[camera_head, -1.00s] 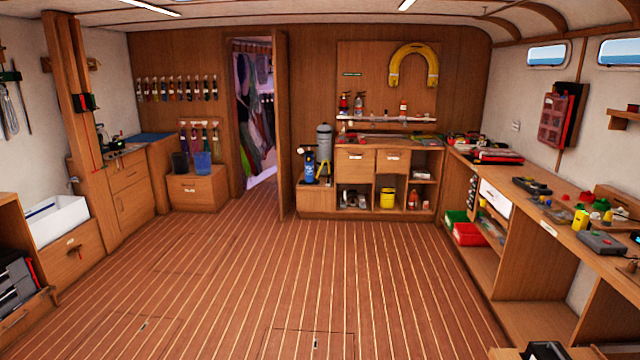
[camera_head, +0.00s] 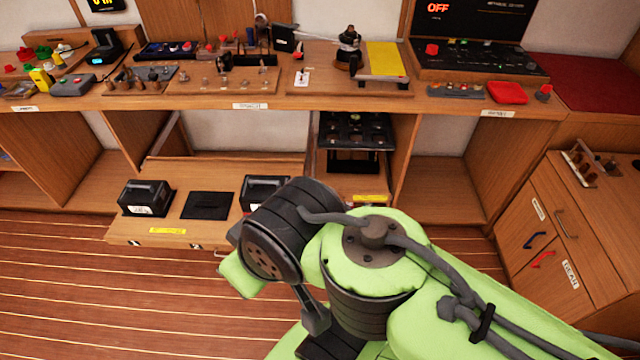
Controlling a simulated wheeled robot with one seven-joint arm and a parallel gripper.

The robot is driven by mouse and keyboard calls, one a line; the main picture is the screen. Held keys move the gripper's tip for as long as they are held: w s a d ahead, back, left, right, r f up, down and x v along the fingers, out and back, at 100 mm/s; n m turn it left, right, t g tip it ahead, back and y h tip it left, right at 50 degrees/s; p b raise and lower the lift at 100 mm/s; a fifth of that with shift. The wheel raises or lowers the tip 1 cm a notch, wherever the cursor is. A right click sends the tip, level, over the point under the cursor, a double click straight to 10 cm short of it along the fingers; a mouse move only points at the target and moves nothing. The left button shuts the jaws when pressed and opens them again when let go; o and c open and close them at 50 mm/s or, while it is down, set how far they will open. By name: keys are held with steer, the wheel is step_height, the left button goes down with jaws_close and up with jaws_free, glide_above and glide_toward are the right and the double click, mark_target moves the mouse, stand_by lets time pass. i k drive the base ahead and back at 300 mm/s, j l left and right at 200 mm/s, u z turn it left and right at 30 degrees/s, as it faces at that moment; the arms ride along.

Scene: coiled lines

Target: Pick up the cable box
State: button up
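No thing in view can be clearly told as the cable box. Two black boxes with handles on top, one at left (camera_head: 146,197) and one at right (camera_head: 265,191), stand on a low pulled-out wooden drawer (camera_head: 120,232). The right box is partly hidden behind my arm. A flat black pad (camera_head: 208,205) lies between them. My green and dark grey arm fills the lower middle and right. My gripper's fingers cannot be made out in view.
A long workbench (camera_head: 440,104) crosses above the drawer, crowded with small tools, a yellow plate (camera_head: 384,60) and a dark control panel (camera_head: 478,58). A cabinet (camera_head: 560,225) stands at the right. Striped floor (camera_head: 90,300) is clear at lower left.

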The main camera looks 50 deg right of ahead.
mark_target(255, 189)
steer(key=z, duration=1)
steer(key=i+l+u, duration=0.15)
steer(key=u, duration=0.25)
steer(key=i+l+u, duration=0.2)
steer(key=u, duration=0.2)
steer(key=i+l+u, duration=0.35)
steer(key=l+u, duration=0.25)
steer(key=u, duration=0.15)
